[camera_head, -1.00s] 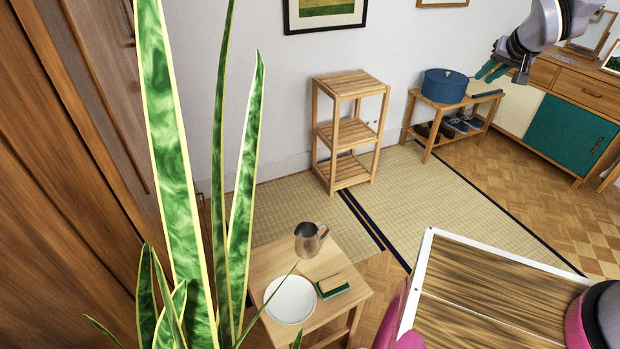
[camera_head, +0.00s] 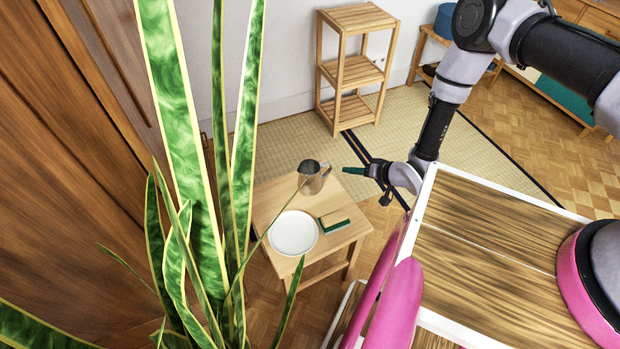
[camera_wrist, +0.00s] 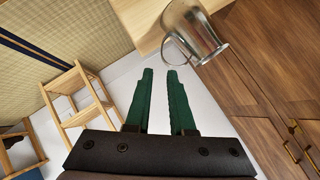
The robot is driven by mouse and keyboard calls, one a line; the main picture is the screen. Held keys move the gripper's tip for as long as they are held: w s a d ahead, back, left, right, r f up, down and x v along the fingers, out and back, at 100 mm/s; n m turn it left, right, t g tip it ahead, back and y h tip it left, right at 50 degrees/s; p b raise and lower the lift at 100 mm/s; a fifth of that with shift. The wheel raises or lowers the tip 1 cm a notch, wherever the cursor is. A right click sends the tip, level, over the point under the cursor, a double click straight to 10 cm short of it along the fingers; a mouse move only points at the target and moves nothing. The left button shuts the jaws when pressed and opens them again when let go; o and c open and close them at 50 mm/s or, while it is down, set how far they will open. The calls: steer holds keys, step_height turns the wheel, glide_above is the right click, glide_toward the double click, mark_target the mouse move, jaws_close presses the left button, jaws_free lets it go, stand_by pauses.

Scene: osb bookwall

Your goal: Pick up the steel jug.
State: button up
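The steel jug (camera_head: 313,177) stands upright on a small wooden table (camera_head: 270,200), at its back edge. Its handle faces right, toward my gripper. My gripper (camera_head: 347,170) is to the right of the jug, level with it in the picture and apart from it. In the wrist view, the jug (camera_wrist: 190,32) is at the top, with its handle just beyond the fingertips. The two green fingers (camera_wrist: 159,72) are spread with an empty gap between them.
A white plate (camera_head: 293,233) and a green-and-tan sponge (camera_head: 335,221) share the small table. A tall plant (camera_head: 245,130) rises in front on the left. A slatted wooden shelf (camera_head: 352,72) stands behind. Tatami matting (camera_head: 405,118) lies clear beyond the table.

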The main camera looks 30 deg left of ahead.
mark_target(329, 171)
steer(key=a+f, duration=0.3)
steer(key=shift+s+a, duration=0.15)
steer(key=shift+a, duration=0.15)
steer(key=x, duration=0.6)
steer(key=shift+a+f, duration=0.15)
steer(key=shift+a, duration=0.05)
jaws_close()
stand_by(1.0)
